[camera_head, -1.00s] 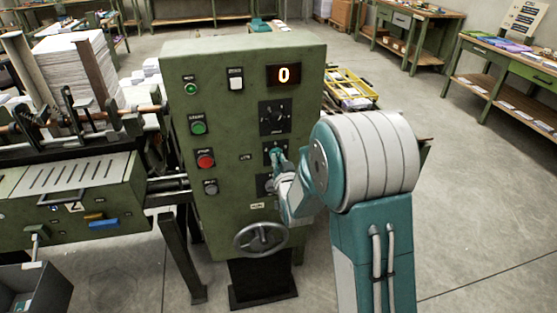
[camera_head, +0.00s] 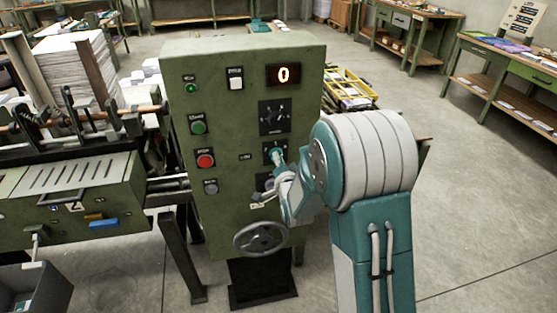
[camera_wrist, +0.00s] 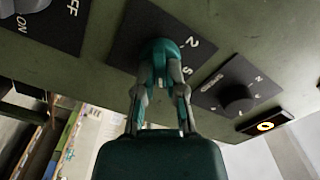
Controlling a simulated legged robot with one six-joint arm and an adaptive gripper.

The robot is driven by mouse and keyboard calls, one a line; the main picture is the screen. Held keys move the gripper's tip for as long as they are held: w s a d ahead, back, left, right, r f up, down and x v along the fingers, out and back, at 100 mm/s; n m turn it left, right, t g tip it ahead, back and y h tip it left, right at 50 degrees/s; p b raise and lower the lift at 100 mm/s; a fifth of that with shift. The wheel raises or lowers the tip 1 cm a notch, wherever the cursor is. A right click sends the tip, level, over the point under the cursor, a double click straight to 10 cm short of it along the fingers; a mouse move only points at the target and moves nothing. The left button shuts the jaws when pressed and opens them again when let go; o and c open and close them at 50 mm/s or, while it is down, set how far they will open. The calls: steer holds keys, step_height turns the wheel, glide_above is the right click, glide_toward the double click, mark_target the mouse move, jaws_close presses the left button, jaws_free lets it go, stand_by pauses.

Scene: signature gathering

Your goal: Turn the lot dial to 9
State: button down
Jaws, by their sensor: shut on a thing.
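The dial in my gripper has a black square plate that shows in the head view (camera_head: 267,147) and the wrist view (camera_wrist: 128,38). The figures 2 and 5 are readable on its plate in the wrist view. My gripper (camera_wrist: 160,60) is shut on this dial's knob, with one finger on each side; it also shows in the head view (camera_head: 277,157). The fingertips hide most of the knob, so I cannot tell where its pointer stands. A small label (camera_head: 245,157) left of the plate is too blurred to read surely.
Another black dial (camera_head: 273,117) sits above, and an ON/OFF switch (camera_wrist: 28,5) is on the other side. A lit display (camera_head: 284,75) reads 0. Green (camera_head: 198,127) and red (camera_head: 205,160) buttons line the left. A handwheel (camera_head: 262,238) juts out below.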

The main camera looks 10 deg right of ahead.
steer(key=shift+w+d+m, duration=0.1)
steer(key=shift+w+m, duration=0.1)
steer(key=shift+m, duration=0.3)
steer(key=c, duration=0.6)
jaws_free()
steer(key=shift+c, duration=0.2)
steer(key=o, duration=0.5)
steer(key=shift+w+f, duration=0.2)
steer(key=shift+w, duration=0.05)
steer(key=shift+w+d+r, duration=0.1)
steer(key=shift+r, duration=0.05)
steer(key=s, duration=1.2)
